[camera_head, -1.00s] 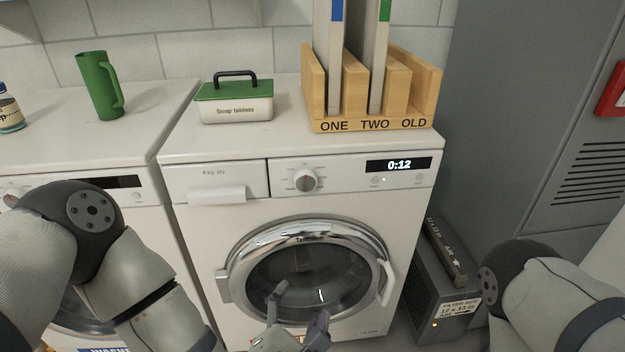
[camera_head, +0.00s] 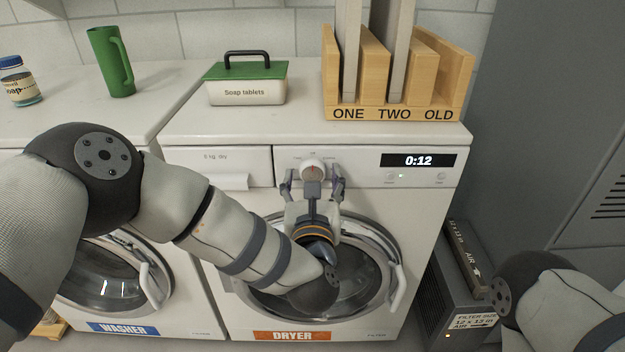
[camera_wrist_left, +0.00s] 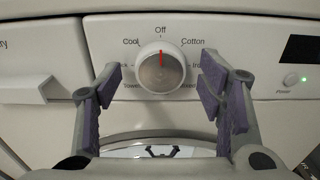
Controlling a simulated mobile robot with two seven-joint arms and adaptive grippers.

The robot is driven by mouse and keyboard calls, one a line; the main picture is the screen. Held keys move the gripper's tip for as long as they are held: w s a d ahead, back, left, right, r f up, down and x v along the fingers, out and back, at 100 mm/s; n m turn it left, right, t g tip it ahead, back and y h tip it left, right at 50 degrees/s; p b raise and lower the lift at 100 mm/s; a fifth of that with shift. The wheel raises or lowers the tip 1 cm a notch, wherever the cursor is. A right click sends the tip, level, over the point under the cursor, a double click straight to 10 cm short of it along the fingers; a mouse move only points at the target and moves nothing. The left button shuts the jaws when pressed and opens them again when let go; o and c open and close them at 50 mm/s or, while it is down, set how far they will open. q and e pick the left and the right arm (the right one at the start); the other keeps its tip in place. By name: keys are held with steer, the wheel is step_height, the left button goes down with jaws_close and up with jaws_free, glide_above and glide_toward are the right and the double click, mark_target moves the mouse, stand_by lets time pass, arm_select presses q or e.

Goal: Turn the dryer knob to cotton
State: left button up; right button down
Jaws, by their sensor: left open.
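The dryer (camera_head: 228,270) stands in the middle of the head view, with an orange DRYER label at its base. Its round knob (camera_head: 312,171) is on the front panel; in the left wrist view the knob (camera_wrist_left: 161,68) has a red mark pointing up at "Off". The "Cotton" label (camera_wrist_left: 193,42) is to the upper right of the knob. My left gripper (camera_head: 313,182) is open in front of the panel. In the left wrist view its fingers (camera_wrist_left: 162,88) stand on either side of the knob, apart from it. My right gripper is out of view.
The dryer display (camera_head: 418,160) reads 0:12. A soap tablets box (camera_head: 246,94) and a wooden rack (camera_head: 348,113) stand on top. The washer (camera_head: 160,318) is at the left, with a green pitcher (camera_head: 108,62) above. A grey filter unit (camera_head: 452,292) stands at the right.

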arm_select(q)
steer(key=shift+w, duration=0.15)
steer(key=c, duration=1.2)
steer(key=shift+o, duration=0.2)
steer(key=shift+m, duration=0.3)
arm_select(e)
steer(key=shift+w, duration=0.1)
arm_select(q)
steer(key=m+p, duration=0.1)
steer(key=m, duration=0.2)
steer(key=shift+m, duration=0.3)
steer(key=shift+m+p, duration=0.45)
steer(key=shift+m, duration=1.75)
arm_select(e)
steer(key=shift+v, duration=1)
arm_select(q)
steer(key=shift+f, duration=0.1)
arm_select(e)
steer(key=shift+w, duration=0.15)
